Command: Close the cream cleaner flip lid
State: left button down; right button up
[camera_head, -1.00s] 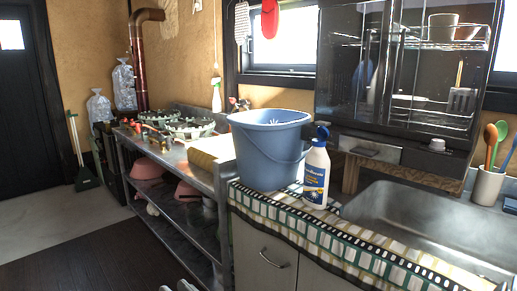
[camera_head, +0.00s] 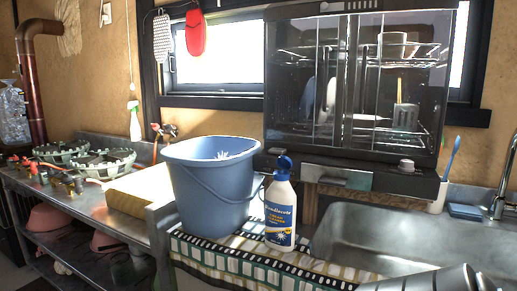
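The cream cleaner bottle (camera_head: 281,212) is white with a blue and yellow label. It stands upright on the patterned counter cloth, just right of a blue bucket. Its blue flip lid (camera_head: 284,164) is on top and looks raised, though it is too small to be sure of its angle. Smooth grey metal parts of what looks like my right arm show at the bottom right edge, in front of the sink. No gripper fingers can be made out there. My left gripper is out of view. Nothing touches the bottle.
The blue bucket (camera_head: 212,188) stands close behind and left of the bottle. The sink (camera_head: 370,235) lies to the right, below a dark glass-fronted cabinet (camera_head: 352,85). A patterned cloth (camera_head: 222,259) covers the counter edge. A metal shelf unit (camera_head: 95,212) stands left.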

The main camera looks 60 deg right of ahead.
aim_at(283, 163)
jog(key=i+l+z, duration=0.15)
jog(key=i+z, duration=0.6)
jog(key=z, duration=1.4)
